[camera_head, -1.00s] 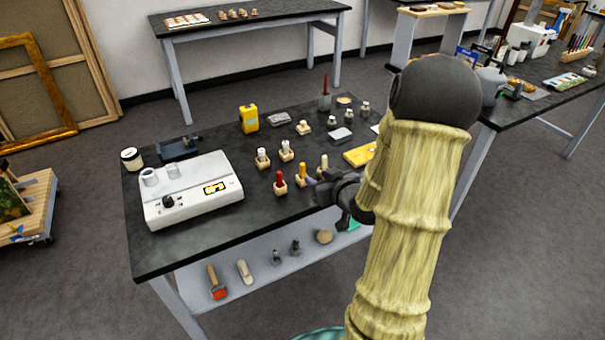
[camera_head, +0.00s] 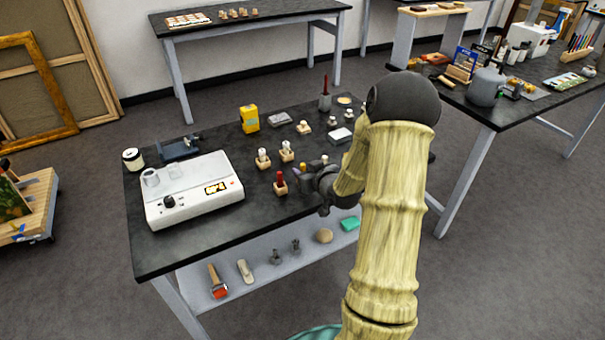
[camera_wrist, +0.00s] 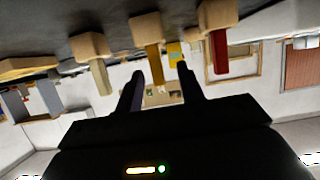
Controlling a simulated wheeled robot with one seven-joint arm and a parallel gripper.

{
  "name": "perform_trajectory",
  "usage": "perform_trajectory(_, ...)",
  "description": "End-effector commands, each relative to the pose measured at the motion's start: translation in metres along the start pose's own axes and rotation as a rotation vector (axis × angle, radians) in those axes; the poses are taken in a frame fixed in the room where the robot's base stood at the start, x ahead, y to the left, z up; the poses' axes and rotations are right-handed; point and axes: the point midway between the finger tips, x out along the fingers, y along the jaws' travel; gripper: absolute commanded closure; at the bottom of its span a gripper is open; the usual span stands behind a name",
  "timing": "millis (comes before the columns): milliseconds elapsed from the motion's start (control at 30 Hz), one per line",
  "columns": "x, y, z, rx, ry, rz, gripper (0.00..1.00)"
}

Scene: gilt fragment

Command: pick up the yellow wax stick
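The yellow wax stick (camera_wrist: 153,62) stands in a small wooden block (camera_wrist: 146,28) in the wrist view, which looks upside down. It shows between my gripper's two fingers (camera_wrist: 160,72), which are apart and empty. I cannot tell whether the stick is within their reach. A red wax stick (camera_wrist: 220,52) in its block is to the right, and a pale stick (camera_wrist: 101,76) is to the left. In the head view my gripper (camera_head: 312,171) is low over the table, just right of the red stick (camera_head: 280,178), and hides most of the yellow one.
Bare tabletop shows in front of the device. A lower shelf (camera_head: 255,280) holds tools.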

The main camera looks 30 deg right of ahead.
Motion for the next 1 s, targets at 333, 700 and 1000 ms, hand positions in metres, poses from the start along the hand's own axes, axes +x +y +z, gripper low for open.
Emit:
perform_trajectory(333, 0.041, 0.002, -0.001, 0.000, 0.000, -0.001, 0.62)
perform_trajectory(700, 0.041, 0.002, 0.000, -0.001, 0.000, -0.001, 0.62)
perform_trajectory(1000, 0.041, 0.002, 0.000, -0.001, 0.000, -0.001, 0.91)
